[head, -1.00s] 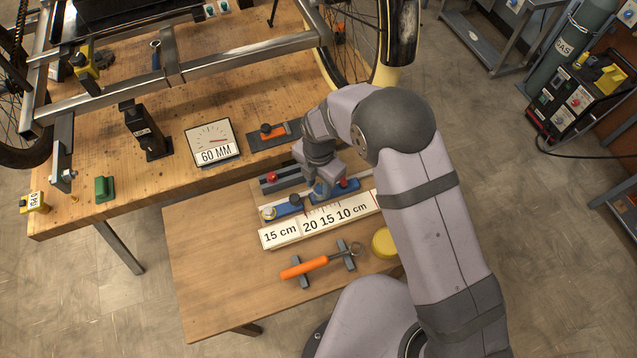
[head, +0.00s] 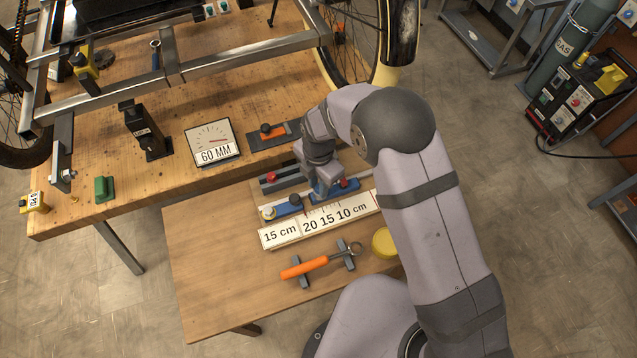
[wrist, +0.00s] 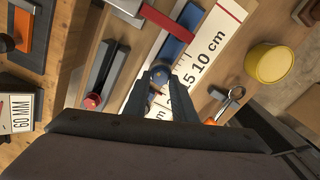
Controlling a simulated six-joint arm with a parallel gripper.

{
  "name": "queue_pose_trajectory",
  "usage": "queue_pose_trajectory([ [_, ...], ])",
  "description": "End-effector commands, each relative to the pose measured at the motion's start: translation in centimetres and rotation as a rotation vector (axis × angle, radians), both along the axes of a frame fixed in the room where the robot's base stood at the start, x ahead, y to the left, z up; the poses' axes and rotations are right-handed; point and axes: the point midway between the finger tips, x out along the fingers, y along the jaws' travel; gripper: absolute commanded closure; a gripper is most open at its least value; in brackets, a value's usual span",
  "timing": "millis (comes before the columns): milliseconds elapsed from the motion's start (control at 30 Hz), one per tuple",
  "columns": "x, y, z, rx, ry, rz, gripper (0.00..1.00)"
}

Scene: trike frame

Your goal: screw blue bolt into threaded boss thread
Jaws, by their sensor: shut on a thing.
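A blue bolt with a round head (wrist: 160,74) shows between my fingertips in the wrist view. My gripper (wrist: 162,84) is shut on it and points down at the blue slide fixture. It also shows in the head view (head: 321,190), low over the middle of the small table. The blue fixture (wrist: 186,28) runs along the ruler board, and its blue part also shows in the head view (head: 290,207). The threaded boss cannot be made out; my fingers and the bolt head hide what lies under the bolt.
An orange-handled tool (head: 305,267) and a yellow round object (head: 384,243) lie nearer. The small table's left side is clear.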

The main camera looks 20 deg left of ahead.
Motion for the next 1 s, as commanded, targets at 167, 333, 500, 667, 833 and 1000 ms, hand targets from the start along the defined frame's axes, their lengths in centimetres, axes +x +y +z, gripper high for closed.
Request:
queue_pose_trajectory([
  [167,0.03,0.04,-0.01,0.001,0.0,-0.043,0.89],
  [333,0.06,0.08,-0.01,0.001,0.0,-0.138,0.89],
  [500,0.06,0.09,0.0,0.001,0.0,-0.15,0.89],
  [667,0.06,0.09,-0.01,0.001,0.0,-0.159,0.89],
  [833,0.1,0.14,-0.03,0.001,0.0,-0.257,0.89],
  [1000,0.1,0.16,-0.02,0.001,0.0,-0.301,0.89],
])
